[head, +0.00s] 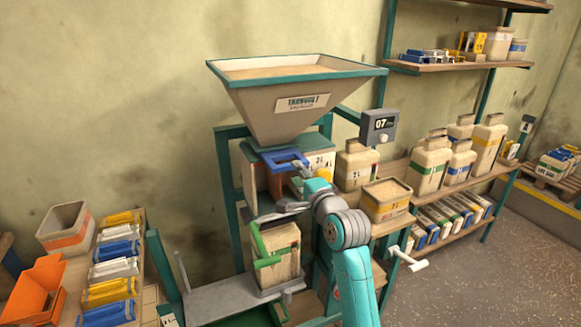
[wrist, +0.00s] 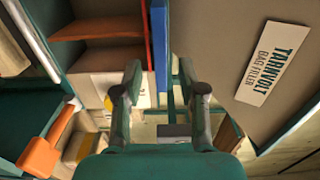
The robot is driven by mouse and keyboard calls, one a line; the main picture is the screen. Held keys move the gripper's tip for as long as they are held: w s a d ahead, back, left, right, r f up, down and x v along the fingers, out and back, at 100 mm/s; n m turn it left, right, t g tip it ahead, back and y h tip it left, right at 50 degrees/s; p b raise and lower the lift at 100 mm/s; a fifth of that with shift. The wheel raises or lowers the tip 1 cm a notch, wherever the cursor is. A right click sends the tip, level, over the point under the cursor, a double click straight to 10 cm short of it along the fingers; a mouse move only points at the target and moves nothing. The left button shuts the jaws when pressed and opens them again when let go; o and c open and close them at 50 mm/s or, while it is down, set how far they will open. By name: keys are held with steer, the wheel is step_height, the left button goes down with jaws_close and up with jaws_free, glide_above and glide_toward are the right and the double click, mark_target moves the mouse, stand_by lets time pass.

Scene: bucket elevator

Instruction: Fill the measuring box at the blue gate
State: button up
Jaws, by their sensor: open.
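The blue gate (head: 285,160) is a blue frame-like handle under the hopper (head: 300,110), which is full of pale grain. It also shows in the wrist view as a blue upright strip (wrist: 160,45). A box-like chamber (head: 262,178) below the gate seems to be the measuring box. In the wrist view its brown inside (wrist: 95,42) shows, with an orange edge; I see no grain there. My gripper (head: 302,172) is close to the gate handle. In the wrist view my gripper (wrist: 160,68) is open, with the blue strip ahead between its fingers; I cannot tell any contact.
A bag (head: 285,260) stands below at a green handle (head: 262,248). An orange handle (wrist: 42,157) shows in the wrist view. Shelves with jugs (head: 430,165) stand further right.

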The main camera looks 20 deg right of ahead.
mark_target(292, 168)
steer(key=shift+w, duration=2.6)
jaws_close()
